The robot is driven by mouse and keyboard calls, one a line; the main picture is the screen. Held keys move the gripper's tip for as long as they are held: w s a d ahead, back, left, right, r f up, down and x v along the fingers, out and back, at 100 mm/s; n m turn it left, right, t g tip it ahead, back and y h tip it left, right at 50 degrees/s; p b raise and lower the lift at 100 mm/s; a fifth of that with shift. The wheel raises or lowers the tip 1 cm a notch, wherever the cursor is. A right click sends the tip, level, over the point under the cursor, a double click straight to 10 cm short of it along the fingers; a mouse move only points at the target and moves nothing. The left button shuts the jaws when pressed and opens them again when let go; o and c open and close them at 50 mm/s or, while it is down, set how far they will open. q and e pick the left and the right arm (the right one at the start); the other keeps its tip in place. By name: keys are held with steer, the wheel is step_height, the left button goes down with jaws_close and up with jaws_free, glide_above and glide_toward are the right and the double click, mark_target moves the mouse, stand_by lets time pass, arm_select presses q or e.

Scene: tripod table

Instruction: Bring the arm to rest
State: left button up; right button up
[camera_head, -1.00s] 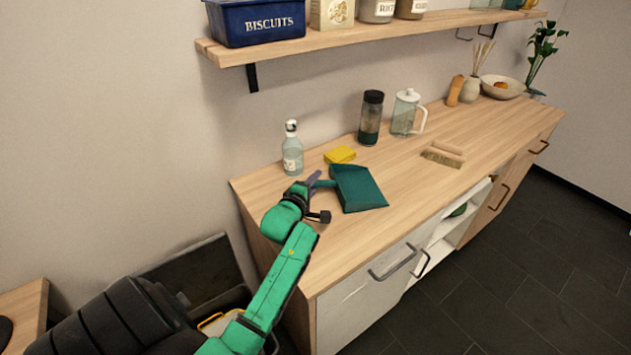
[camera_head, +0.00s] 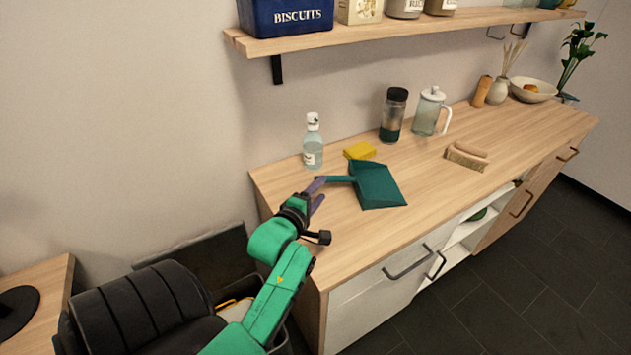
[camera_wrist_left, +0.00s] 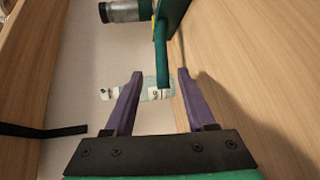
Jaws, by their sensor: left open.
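My left gripper (camera_head: 318,194) has purple fingers on a green arm and is over the left end of the wooden counter, open and empty. My right gripper is not in view.
A clear bottle (camera_head: 313,148), yellow sponge (camera_head: 360,151), dark-lidded jar (camera_head: 393,118) and glass pitcher (camera_head: 428,112) stand along the back. A brush (camera_head: 466,156) lies to the right. A shelf (camera_head: 400,28) overhangs the counter. The counter's front left is clear.

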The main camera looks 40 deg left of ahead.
arm_select(q)
steer(key=shift+v, duration=1.2)
